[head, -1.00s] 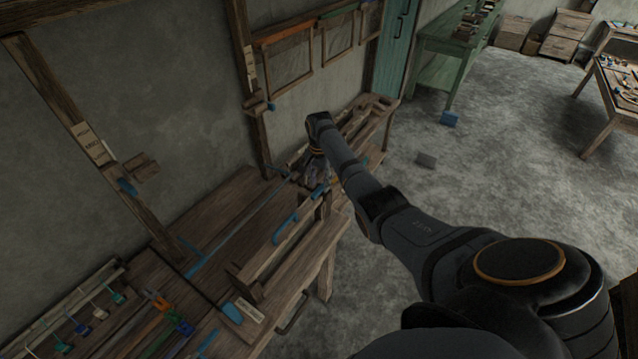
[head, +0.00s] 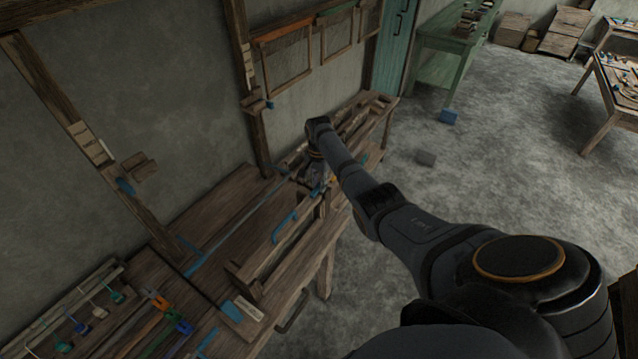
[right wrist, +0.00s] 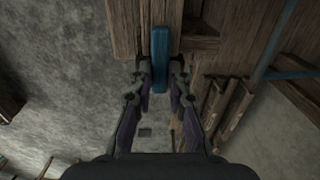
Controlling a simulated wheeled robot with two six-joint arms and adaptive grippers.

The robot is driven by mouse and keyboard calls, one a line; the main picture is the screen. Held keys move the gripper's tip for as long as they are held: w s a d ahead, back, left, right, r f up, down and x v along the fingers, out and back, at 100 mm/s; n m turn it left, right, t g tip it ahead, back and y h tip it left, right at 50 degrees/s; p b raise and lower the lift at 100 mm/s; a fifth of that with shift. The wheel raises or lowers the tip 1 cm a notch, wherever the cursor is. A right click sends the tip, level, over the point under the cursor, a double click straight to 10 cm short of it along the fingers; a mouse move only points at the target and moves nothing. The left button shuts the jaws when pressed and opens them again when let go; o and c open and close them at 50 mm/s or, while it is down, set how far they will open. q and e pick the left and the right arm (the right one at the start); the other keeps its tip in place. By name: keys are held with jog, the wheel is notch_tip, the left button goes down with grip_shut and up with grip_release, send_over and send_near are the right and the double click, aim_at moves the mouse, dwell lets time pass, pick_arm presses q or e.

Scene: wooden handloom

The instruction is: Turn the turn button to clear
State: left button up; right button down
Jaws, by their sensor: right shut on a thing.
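The turn button is a blue bar (right wrist: 160,60) on the wooden frame of the loom (right wrist: 125,25). It stands lengthwise in the right wrist view, between the two fingers of my right gripper (right wrist: 160,76). The fingers are shut on its sides near its lower end. In the head view my right gripper (head: 316,178) is at the far end of the loom bench, and a bit of blue shows beside it. My wrist and fingers hide most of the button there. My left gripper is not in view.
A blue curved handle (head: 284,227) sits on the wooden rail nearer to me. The floor (head: 480,175) beside the bench is mostly clear.

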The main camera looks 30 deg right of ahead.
jog(key=n+p, duration=0.1)
jog(key=n, duration=0.1)
jog(key=n+p, duration=0.1)
jog(key=n, duration=0.1)
jog(key=shift+s+d+r, duration=0.15)
jog(key=shift+s, duration=0.05)
jog(key=n, duration=0.3)
jog(key=n+p, duration=0.1)
jog(key=n, duration=0.1)
jog(key=shift+s+d, duration=0.1)
jog(key=shift+d, duration=0.15)
jog(key=n, duration=0.4)
jog(key=shift+d, duration=0.2)
jog(key=n, duration=0.4)
jog(key=shift+d+n, duration=0.2)
jog(key=shift+n, duration=0.1)
jog(key=c, duration=1.3)
grip_release()
